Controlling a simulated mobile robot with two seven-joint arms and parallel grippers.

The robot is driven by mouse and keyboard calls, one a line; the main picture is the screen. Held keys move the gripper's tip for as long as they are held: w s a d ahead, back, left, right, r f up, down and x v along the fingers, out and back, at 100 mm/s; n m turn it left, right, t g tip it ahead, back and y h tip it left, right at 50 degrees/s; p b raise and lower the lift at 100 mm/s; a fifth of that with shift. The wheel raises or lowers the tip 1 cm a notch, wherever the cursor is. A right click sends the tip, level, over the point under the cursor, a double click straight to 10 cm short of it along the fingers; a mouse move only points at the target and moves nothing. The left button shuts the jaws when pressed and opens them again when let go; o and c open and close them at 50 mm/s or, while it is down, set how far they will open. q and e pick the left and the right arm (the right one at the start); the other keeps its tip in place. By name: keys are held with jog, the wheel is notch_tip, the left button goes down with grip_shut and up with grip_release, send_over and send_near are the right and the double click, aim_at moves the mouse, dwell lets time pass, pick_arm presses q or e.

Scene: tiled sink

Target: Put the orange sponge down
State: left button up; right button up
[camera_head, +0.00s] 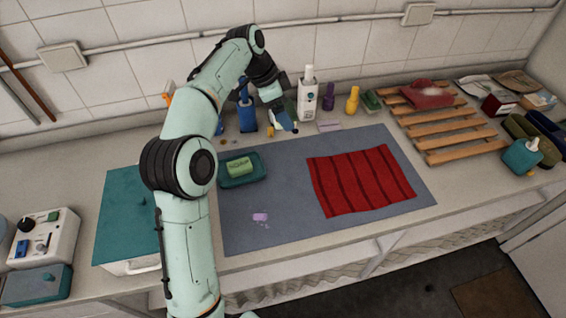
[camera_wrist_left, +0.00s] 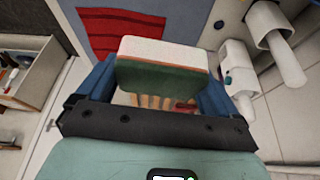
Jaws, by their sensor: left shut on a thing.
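My left gripper (camera_head: 285,121) reaches over the counter at the back edge of the grey-blue mat (camera_head: 290,160). In the left wrist view, the gripper's blue fingers (camera_wrist_left: 158,80) are shut on a sponge block (camera_wrist_left: 165,72). The block has a pale face, a thin orange edge and a dark green layer. I take it to be the orange sponge. In the head view the sponge is mostly hidden by the gripper, and I cannot make it out clearly. My right gripper is not in view.
A red striped cloth (camera_head: 360,180) lies on the mat's right half. A teal dish with a green soap (camera_head: 239,168) and a small purple piece (camera_head: 260,217) are on the left. White, purple and yellow bottles (camera_head: 307,95) stand behind. A wooden rack (camera_head: 450,128) is right.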

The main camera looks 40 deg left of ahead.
pick_arm(q)
jog(key=b, duration=0.2)
send_over(288, 164)
jog(key=s+a, duration=0.1)
jog(key=s, duration=0.1)
notch_tip(288, 164, down, 9)
jog(key=f, duration=0.3)
jog(key=f+b, duration=0.1)
jog(key=f, duration=0.3)
jog(key=w+f, duration=0.1)
jog(key=f, duration=0.2)
jog(key=shift+f+b, duration=0.3)
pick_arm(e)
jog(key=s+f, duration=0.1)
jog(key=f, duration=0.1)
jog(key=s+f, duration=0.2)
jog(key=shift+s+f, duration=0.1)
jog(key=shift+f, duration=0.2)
pick_arm(q)
jog(key=shift+f, duration=0.1)
jog(key=shift+f, duration=0.15)
jog(key=o, duration=0.8)
jog(key=shift+o, duration=0.2)
jog(key=shift+s, duration=0.1)
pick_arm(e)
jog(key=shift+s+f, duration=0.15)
